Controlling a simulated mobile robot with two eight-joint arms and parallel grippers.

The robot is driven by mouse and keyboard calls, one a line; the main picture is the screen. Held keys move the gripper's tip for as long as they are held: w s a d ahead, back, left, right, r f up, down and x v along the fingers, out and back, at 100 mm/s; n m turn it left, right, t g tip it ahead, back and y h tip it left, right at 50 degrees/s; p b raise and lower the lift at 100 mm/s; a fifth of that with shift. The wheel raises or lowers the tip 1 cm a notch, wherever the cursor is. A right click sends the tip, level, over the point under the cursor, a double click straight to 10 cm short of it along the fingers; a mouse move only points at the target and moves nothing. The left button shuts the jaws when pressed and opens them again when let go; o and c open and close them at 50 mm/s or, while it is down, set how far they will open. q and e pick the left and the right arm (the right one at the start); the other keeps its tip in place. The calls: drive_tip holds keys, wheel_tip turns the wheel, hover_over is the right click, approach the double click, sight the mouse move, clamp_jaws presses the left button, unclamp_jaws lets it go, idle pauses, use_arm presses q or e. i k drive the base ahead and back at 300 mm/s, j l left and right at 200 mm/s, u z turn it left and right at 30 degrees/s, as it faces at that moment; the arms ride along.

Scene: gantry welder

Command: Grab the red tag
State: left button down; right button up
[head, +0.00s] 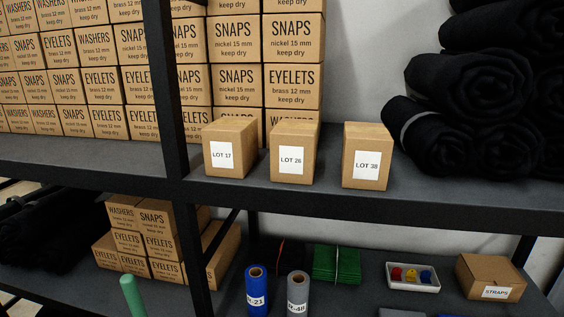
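A small red piece (397,273) sits at the left in a shallow white tray (415,288) on the lower shelf, right of centre in the head view. It is too small to tell for sure that it is a tag. A yellow piece (411,275) and a blue piece (426,276) sit beside it in the same tray. Neither of my grippers is in view.
Three LOT boxes stand on the upper shelf (330,197), whose front edge is above the tray. A green folded stack (336,265) is left of the tray, a STRAPS box (490,278) right. Blue (257,286) and grey (298,292) rolls stand in front.

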sight(396, 273)
drive_tip(key=i+l+u, duration=0.15)
drive_tip(key=l+u, duration=0.35)
drive_tip(key=l, duration=0.5)
drive_tip(key=l+u, duration=0.45)
drive_tip(key=l, duration=0.5)
